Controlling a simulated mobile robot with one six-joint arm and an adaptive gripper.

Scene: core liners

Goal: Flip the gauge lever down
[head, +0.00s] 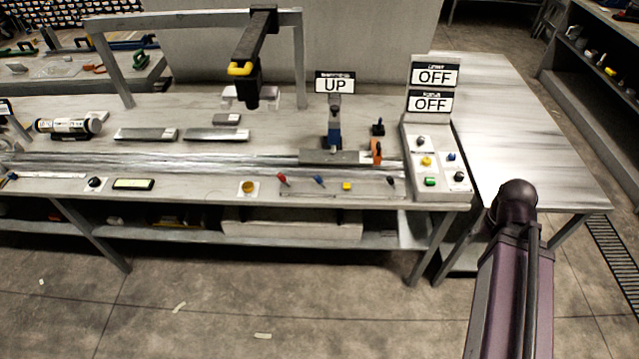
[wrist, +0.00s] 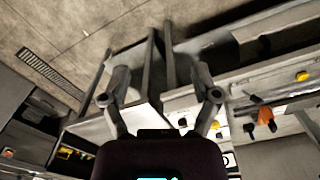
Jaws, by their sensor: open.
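In the head view, a small gauge stand (head: 334,132) with a dark top and blue middle stands upright toward the right of the long bench. A sign reading "UP" (head: 335,83) is above it. The lever itself is too small to tell apart from the stand. My gripper (wrist: 160,82) shows in the wrist view, its two fingers spread apart with nothing held between them. It is apart from the gauge and does not show in the head view, where only my arm is at the lower right.
Right of the gauge stand are an orange piece (head: 376,151) and a button panel (head: 432,188) under two "OFF" signs (head: 433,88). A black-yellow overhead arm (head: 247,72) hangs over the bench. The side table (head: 520,130) at right is bare.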

